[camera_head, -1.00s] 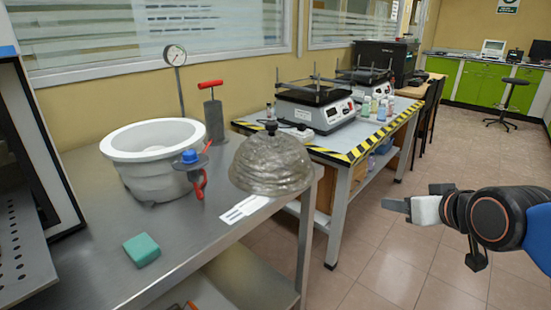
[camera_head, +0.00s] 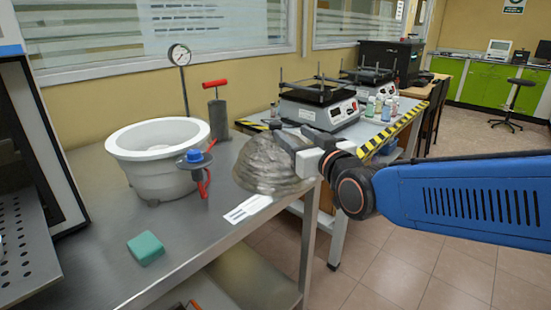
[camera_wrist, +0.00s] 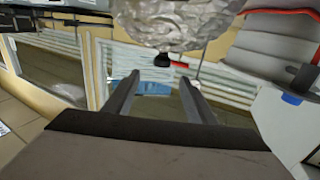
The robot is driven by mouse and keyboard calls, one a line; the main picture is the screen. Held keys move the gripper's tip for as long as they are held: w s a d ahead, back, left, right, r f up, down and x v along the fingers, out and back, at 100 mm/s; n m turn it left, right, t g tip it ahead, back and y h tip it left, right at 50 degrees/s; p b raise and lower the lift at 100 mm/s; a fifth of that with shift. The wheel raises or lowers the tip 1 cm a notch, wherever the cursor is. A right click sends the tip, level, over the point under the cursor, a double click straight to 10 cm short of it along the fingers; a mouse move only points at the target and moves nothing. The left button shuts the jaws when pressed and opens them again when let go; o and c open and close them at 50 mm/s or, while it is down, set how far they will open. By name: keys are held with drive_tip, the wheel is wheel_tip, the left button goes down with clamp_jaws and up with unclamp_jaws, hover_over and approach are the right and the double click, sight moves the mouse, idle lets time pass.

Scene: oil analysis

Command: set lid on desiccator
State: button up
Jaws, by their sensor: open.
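The desiccator base (camera_head: 155,182) is a white open bowl with a wide rim, standing on the steel bench at left. A blue-topped stopcock (camera_head: 195,158) with a red handle is at its right front. The lid (camera_head: 262,170) is a rough grey, translucent dome, resting dome-up on the bench's right end. My gripper (camera_head: 285,140) is open at the lid's upper right, and its fingers hide the lid's knob in the head view. In the wrist view the lid (camera_wrist: 175,20) appears upside down, with its dark knob (camera_wrist: 162,60) just beyond and between the open fingertips (camera_wrist: 158,76). Contact cannot be told.
A pressure gauge (camera_head: 180,56) on a thin post and a red-handled pump (camera_head: 216,112) stand behind the bowl. A green sponge (camera_head: 146,248) and a white label (camera_head: 248,208) lie at the front. A striped-edge table with shakers (camera_head: 318,104) is behind right.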

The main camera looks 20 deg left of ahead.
sight(279, 124)
drive_tip(key=x, duration=0.9)
drive_tip(key=shift+f+x, duration=0.15)
drive_tip(key=shift+x, duration=1.15)
drive_tip(key=shift+f+x, duration=0.1)
drive_tip(key=shift+x, duration=1.25)
drive_tip(key=shift+s+a, duration=0.1)
drive_tip(key=shift+s, duration=0.05)
clamp_jaws()
